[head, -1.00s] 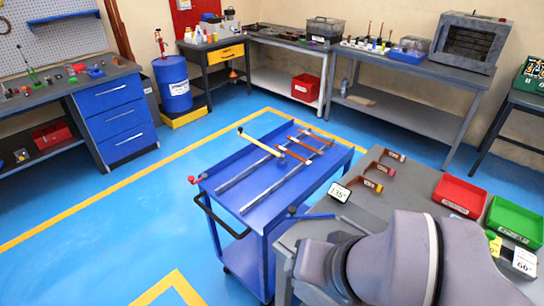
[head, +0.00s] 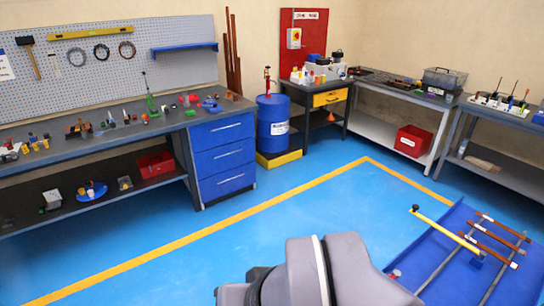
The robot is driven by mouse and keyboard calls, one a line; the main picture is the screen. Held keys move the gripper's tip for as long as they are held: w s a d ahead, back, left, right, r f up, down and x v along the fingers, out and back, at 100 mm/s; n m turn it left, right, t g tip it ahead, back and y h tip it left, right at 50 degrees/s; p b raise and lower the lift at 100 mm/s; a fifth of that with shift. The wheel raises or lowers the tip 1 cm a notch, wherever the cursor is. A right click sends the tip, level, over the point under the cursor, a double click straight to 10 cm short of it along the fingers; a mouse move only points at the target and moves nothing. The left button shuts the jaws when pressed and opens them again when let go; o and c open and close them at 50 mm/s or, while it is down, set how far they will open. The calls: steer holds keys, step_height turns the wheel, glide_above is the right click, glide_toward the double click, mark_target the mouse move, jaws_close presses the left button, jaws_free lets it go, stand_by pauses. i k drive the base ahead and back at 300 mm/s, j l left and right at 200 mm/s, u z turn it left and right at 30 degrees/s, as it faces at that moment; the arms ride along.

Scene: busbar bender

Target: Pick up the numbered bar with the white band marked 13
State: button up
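Several copper-coloured bars lie across two grey rails on a blue cart (head: 412,264) at the lower right of the head view. The rearmost bar (head: 506,227), a middle bar (head: 498,239) and a front bar (head: 490,250) show, with small pale marks near some ends. The marks are too small to read, so I cannot tell whether any bar is marked 13. A long yellow tool (head: 440,229) also lies across the cart. My gripper is out of view; only a grey arm part of mine shows at the bottom.
A long workbench (head: 110,141) with small parts and blue drawers (head: 225,155) stands at the left. A blue drum (head: 273,125) stands on a yellow base. Benches line the back right; a red bin (head: 411,141) sits on a lower shelf. Blue floor (head: 200,245) is clear in the middle.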

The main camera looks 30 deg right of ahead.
mark_target(508, 263)
steer(key=i+l+z, duration=0.1)
steer(key=i+z, duration=0.65)
steer(key=i, duration=0.25)
steer(key=i+j+z, duration=0.2)
steer(key=i+z, duration=0.2)
steer(key=i+j+z, duration=0.75)
steer(key=i+l+z, duration=0.2)
steer(key=i+z, duration=1.05)
steer(key=i+j+z, duration=0.25)
steer(key=i+z, duration=0.15)
steer(key=i+j+z, duration=0.45)
steer(key=i+l+z, duration=0.1)
steer(key=i+z, duration=0.15)
steer(key=z, duration=0.2)
steer(key=i+z, duration=0.25)
steer(key=z, duration=0.25)
steer(key=i+z, duration=0.3)
steer(key=z, duration=0.15)
